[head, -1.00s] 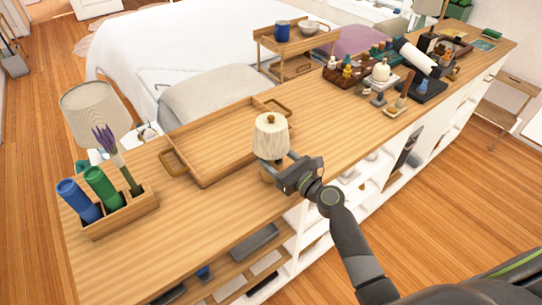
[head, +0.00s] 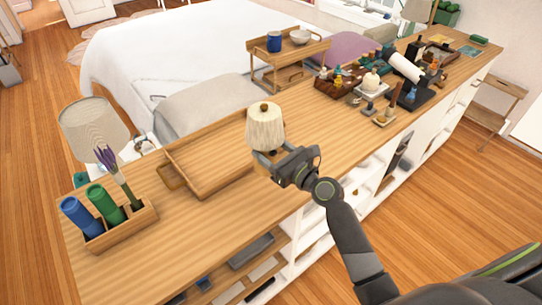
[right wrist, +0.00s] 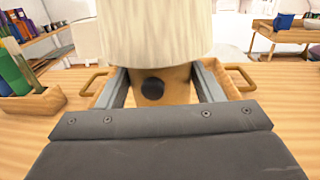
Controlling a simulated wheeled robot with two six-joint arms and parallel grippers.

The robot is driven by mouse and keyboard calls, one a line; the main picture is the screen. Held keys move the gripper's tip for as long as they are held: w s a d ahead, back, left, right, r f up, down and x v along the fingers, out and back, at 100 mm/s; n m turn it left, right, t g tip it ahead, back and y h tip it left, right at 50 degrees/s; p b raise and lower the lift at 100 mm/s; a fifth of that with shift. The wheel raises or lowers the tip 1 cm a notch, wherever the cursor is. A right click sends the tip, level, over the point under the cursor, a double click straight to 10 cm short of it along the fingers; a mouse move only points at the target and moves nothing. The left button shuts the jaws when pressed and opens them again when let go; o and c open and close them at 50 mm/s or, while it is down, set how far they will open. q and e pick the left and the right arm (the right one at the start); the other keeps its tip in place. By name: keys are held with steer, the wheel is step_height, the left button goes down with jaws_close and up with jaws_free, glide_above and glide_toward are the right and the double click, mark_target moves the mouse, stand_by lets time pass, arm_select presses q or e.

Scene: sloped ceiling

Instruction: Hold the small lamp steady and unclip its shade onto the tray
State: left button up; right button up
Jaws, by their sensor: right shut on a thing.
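The small lamp has a cream pleated shade (head: 264,128) with a brown knob on top, and the shade sits on the lamp. My right gripper (head: 268,162) is shut on the lamp's wooden base, below the shade. In the right wrist view the fingers stand on both sides of the base (right wrist: 178,92), which has a black round spot. The lamp is upright; I cannot tell whether its foot touches the counter. The wooden tray (head: 205,160) lies just left of and behind the lamp, empty where visible; its far right end is hidden. My left gripper is out of view.
A wooden holder (head: 125,230) with blue and green cylinders and a lavender sprig stands at the left. A larger lamp (head: 92,128) is behind it. Several bottles and a black stand (head: 415,93) crowd the counter's far right. The counter between is clear.

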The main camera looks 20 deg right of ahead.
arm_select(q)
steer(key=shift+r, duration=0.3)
arm_select(e)
steer(key=shift+r, duration=0.8)
steer(key=o, duration=0.5)
steer(key=c, duration=0.8)
